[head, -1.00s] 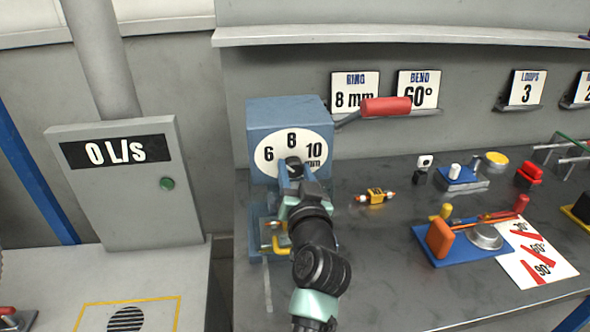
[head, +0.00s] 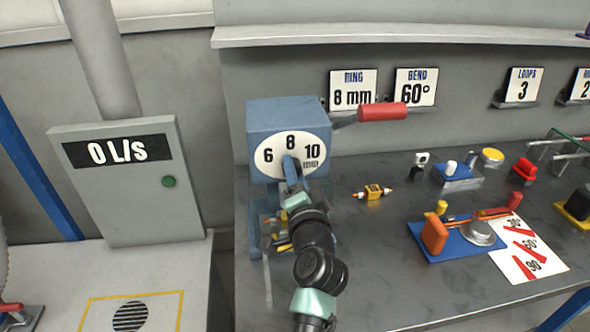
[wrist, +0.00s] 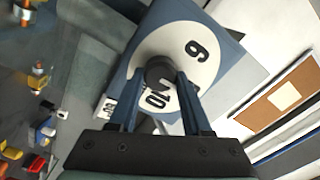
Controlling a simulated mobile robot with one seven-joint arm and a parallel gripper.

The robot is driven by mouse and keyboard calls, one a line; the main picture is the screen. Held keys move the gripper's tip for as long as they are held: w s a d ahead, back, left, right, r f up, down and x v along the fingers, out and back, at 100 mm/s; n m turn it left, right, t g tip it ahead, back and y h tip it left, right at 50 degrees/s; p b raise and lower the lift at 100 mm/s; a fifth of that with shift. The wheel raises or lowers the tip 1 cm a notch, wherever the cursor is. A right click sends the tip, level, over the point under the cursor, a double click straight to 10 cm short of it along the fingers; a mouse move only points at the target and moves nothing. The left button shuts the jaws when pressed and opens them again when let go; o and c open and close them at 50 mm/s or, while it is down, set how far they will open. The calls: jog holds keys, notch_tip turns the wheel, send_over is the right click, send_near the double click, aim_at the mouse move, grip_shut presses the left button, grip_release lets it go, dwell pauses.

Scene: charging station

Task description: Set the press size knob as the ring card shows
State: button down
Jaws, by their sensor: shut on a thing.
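The blue press (head: 287,113) stands at the left end of the bench. Its white oval dial (head: 265,167) reads 6, 8 and 10 mm. The ring card (head: 353,90) on the wall reads 8 mm. My gripper (head: 291,163) is at the middle of the dial, shut on the dark size knob (wrist: 158,70). In the wrist view one finger of my gripper (wrist: 160,80) lies on each side of the knob. The 6 and 10 show there, while the 8 is hidden. I cannot tell clearly which number the knob points to.
A red-handled lever (head: 383,112) sticks out right of the press. A bend card (head: 416,87) reads 60°. A small yellow-black part (head: 373,192) and a blue bending jig (head: 457,242) lie to the right. A grey cabinet (head: 125,205) stands left, showing 0 L/s.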

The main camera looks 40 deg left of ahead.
jog(key=shift+f+m, duration=0.1)
jog(key=shift+m, duration=0.2)
jog(key=shift+c, duration=1.7)
grip_release()
jog(key=shift+s+d, duration=0.1)
jog(key=b+v, duration=0.1)
jog(key=v, duration=1.1)
jog(key=shift+s+d, duration=0.25)
jog(key=shift+s, duration=0.05)
